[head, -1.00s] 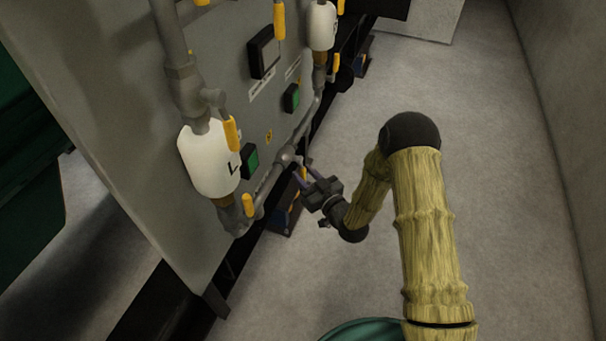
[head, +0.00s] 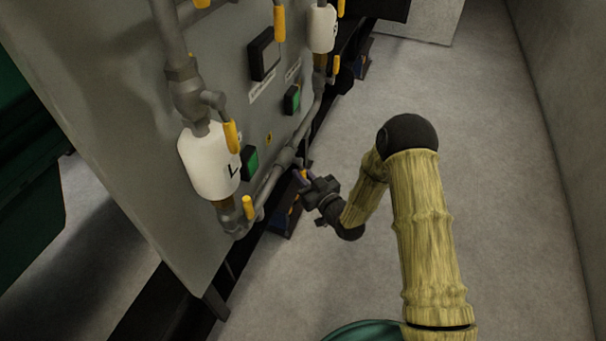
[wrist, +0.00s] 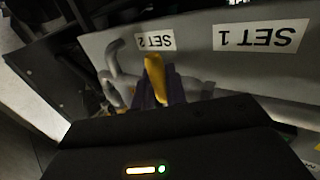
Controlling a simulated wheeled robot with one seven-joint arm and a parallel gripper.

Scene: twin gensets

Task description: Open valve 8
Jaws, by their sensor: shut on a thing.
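In the head view my gripper (head: 304,179) is at the lower pipe run of the grey panel, near its bottom edge. In the wrist view a yellow valve handle (wrist: 157,78) stands between the dark fingers of my gripper (wrist: 158,88), which are shut on it. A grey pipe (wrist: 115,66) runs just left of the handle. Which number this valve carries cannot be read. Other yellow handles show in the head view, one on the upper valve (head: 231,136) and one on the lower valve (head: 248,207) by the near white canister (head: 208,163).
The grey panel (head: 150,150) carries dark square fittings and green buttons (head: 250,163). The wrist view shows upside-down labels, SET 2 (wrist: 155,41) and SET 1 (wrist: 255,37). A second white canister (head: 322,27) hangs farther back. The floor right of my arm is clear to the wall.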

